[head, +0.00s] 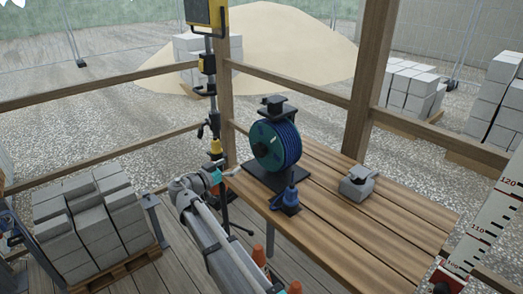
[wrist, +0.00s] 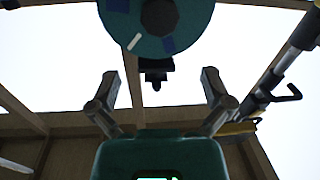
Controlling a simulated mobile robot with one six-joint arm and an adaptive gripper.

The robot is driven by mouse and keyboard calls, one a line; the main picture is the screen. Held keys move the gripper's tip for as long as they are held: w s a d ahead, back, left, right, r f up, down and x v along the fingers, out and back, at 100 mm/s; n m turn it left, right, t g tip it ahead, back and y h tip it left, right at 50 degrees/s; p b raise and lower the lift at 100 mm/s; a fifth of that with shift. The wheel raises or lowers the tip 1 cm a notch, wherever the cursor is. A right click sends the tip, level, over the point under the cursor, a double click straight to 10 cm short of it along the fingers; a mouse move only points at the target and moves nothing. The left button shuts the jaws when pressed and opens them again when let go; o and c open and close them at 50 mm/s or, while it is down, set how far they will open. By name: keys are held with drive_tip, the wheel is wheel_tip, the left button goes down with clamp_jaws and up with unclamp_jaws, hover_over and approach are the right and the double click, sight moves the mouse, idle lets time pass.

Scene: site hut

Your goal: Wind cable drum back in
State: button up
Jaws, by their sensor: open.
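The cable drum (head: 275,145) stands upright on a black stand on the wooden table. It has a teal side disc and blue cable wound on it. In the wrist view the drum's teal disc (wrist: 185,30) fills the top centre, with a dark hub in its middle. A blue connector (head: 289,199) sits on a small dark base in front of the drum. My gripper (head: 231,172) is left of the drum, apart from it. In the wrist view its two fingers (wrist: 160,74) are spread with nothing between them. I cannot make out a crank handle.
A grey box-like object (head: 357,184) sits on the table (head: 340,222) to the right. A yellow-headed lamp stand (head: 212,100) rises behind my gripper. Wooden posts (head: 371,80) and rails frame the hut. Stacked grey blocks (head: 88,215) stand at left, and orange cones (head: 259,255) below the table's edge.

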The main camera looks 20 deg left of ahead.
sight(258, 151)
drive_tip(key=shift+x, duration=6.8)
drive_tip(key=shift+s, duration=0.1)
drive_tip(key=shift+d, duration=0.1)
drive_tip(key=c, duration=1.1)
